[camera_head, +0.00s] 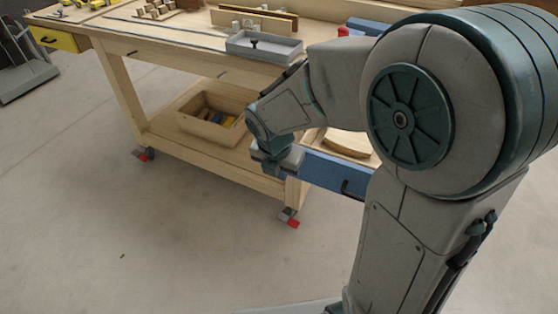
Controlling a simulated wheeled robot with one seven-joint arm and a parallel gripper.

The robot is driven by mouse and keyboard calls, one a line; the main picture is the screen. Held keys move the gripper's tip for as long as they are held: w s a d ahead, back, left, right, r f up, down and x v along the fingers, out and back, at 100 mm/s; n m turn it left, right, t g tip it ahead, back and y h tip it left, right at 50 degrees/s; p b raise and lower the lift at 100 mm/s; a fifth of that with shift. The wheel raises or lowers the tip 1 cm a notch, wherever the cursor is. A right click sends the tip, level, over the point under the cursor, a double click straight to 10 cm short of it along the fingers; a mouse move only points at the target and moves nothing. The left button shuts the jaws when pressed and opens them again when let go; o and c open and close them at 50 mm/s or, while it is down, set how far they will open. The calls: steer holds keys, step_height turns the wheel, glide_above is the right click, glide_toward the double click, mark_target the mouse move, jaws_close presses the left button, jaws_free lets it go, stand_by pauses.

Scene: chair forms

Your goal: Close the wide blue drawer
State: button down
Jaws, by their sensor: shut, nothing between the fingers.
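The wide blue drawer (327,172) is at the right part of the workbench, low, beside my arm. It is pulled out, and its open top shows a pale curved wooden piece inside. A dark handle (347,187) is on its front, and its right part is hidden behind my arm. My gripper (278,162) is at the left end of the drawer front, close to it. It is shut and empty. I cannot tell whether it touches the drawer.
The wooden workbench (140,42) has a grey tray (264,47) on top and a wooden box (212,122) on its lower shelf. A small yellow drawer (55,39) is at the left end. Wheeled feet (288,217) stand on the floor. The floor in front is clear.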

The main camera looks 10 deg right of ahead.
steer(key=shift+w+d+f, duration=0.15)
steer(key=shift+w+d, duration=0.45)
steer(key=shift+w, duration=0.25)
steer(key=shift+w+d+f, duration=0.15)
steer(key=shift+w+d, duration=0.4)
steer(key=shift+w, duration=0.3)
steer(key=shift+p, duration=0.3)
